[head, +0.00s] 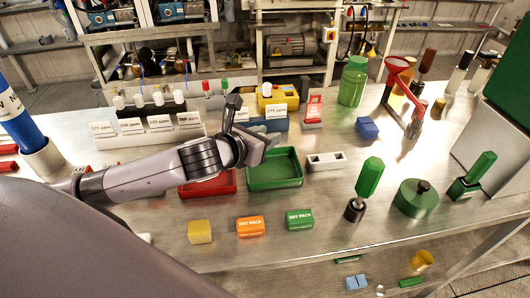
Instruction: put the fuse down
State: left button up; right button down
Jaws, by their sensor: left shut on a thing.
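My left arm comes in from the left, and its dark left gripper (248,133) is above the middle of the metal table, by the back left edge of the green tray (288,181). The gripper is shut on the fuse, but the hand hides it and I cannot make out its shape. A white block with dark holes (326,162) lies on the table to the right of the green tray. My right gripper is not in view.
A red tray (215,187) lies partly under my left arm. Yellow (200,232), orange (250,227) and green (300,220) blocks lie in front. A green-handled tool (369,178) and a green lidded pot (416,199) stand right. Bare table (330,210) shows between.

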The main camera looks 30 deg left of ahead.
pick_arm(q)
notch_tip(320, 180, down, 4)
jog(key=shift+f+b, duration=0.25)
jog(key=shift+b, duration=0.1)
jog(key=o, duration=1)
jog(key=shift+f, duration=0.1)
jog(key=shift+o, duration=0.2)
jog(key=v, duration=1.2)
jog(key=shift+s, duration=0.15)
